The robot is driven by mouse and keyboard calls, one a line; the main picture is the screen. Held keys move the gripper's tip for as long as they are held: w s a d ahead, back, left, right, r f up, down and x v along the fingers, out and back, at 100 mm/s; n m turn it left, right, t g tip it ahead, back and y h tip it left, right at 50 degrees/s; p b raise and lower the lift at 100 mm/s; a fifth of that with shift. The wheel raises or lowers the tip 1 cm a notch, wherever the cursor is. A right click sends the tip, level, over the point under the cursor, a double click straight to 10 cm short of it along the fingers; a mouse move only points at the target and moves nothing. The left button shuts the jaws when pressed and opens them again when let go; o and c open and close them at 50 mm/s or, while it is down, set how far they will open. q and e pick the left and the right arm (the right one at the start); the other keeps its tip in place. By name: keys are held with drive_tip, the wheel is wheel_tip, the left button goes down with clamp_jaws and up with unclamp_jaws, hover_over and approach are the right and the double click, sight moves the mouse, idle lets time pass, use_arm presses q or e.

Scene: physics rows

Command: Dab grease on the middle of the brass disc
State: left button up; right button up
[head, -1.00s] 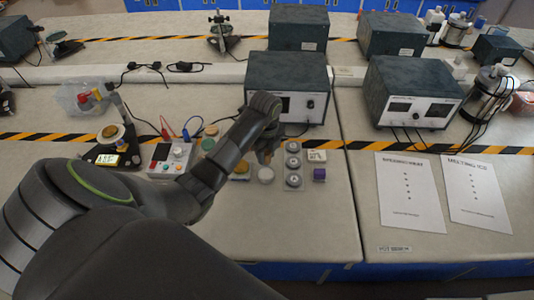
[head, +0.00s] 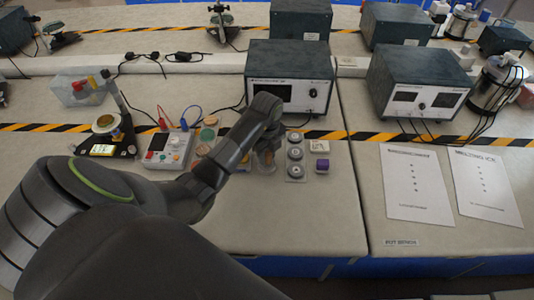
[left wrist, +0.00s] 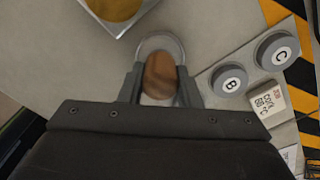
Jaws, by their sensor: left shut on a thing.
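My left gripper (left wrist: 160,88) is shut on a brown, rounded wooden-looking piece (left wrist: 159,74), which I see end-on between the fingers. Its lower end is hidden. A pale round dish (left wrist: 160,42) lies beneath and around it; I cannot tell whether the piece touches the dish. The brass disc (left wrist: 115,6) sits on a pale square plate at the top left of the left wrist view, partly cut off and apart from the gripper. In the head view my left gripper (head: 266,154) is over the dish, and my arm covers much of that area. My right gripper is not in view.
A grey plate with round knobs (head: 295,153) stands just right of the gripper, with a purple block (head: 322,165) beyond. A grey meter box (head: 290,75) is behind. A small white control unit (head: 167,150) stands left. The front bench is clear.

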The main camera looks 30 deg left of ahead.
sight(267, 153)
use_arm(q)
drive_tip(key=shift+f+b, duration=0.4)
drive_tip(key=shift+f, duration=0.15)
idle(0.6)
idle(0.9)
drive_tip(key=shift+s, duration=0.1)
wheel_tip(267, 153, up, 7)
drive_tip(key=p, duration=0.6)
idle(0.6)
